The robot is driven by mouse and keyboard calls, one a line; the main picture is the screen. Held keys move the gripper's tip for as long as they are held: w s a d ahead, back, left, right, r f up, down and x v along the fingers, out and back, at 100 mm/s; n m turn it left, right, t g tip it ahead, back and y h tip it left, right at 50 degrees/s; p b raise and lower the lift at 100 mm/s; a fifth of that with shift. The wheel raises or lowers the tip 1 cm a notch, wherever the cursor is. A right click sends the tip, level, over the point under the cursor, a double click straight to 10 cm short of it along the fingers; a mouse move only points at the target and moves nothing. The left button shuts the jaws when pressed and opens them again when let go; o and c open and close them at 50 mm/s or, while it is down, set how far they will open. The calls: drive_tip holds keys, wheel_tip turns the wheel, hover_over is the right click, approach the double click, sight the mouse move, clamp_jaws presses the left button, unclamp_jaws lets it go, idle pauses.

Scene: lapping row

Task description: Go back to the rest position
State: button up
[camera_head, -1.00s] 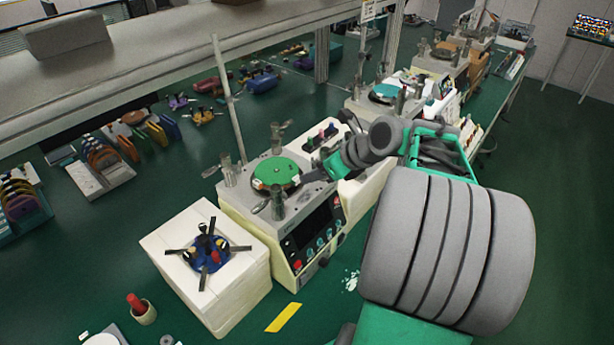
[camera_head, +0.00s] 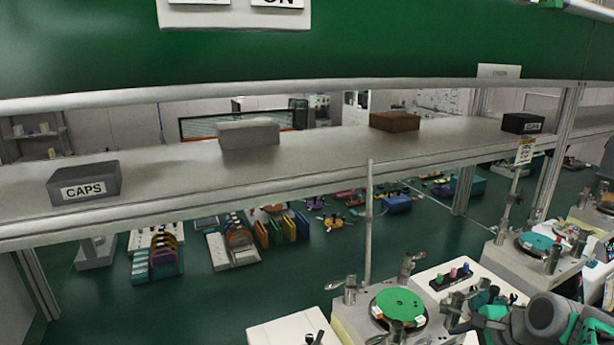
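My arm enters at the lower right corner in grey and green. Its end, my gripper (camera_head: 462,314), is low in the picture at the right side of a lapping machine (camera_head: 350,318) with a round green plate (camera_head: 398,303). The gripper is small and dark here, and its fingers cannot be made out clearly. Whether it is open, shut or holding something cannot be told. Most of the arm is cut off by the picture's edge.
A long grey shelf (camera_head: 330,152) crosses the view, bearing a CAPS box (camera_head: 85,184), a light grey box (camera_head: 248,134), a brown box (camera_head: 394,121) and a black box (camera_head: 522,123). A thin upright rod (camera_head: 369,225) stands behind the machine. Another machine (camera_head: 525,262) stands at right. Coloured racks (camera_head: 157,257) stand on the green bench.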

drive_tip(key=s+f+n+g+h, duration=0.2)
drive_tip(key=s+f+n+g, duration=0.3)
drive_tip(key=s+n, duration=0.65)
drive_tip(key=w+a+r+n+t+b, duration=0.1)
drive_tip(key=a+r+n, duration=0.1)
drive_tip(key=a, duration=0.7)
drive_tip(key=w+a+r+n+t+b, duration=0.1)
drive_tip(key=a+r+n+t, duration=0.1)
drive_tip(key=a, duration=0.7)
drive_tip(key=shift+w+a+r+n+b, duration=0.3)
drive_tip(key=shift+r+n, duration=0.3)
drive_tip(key=shift+n, duration=0.55)
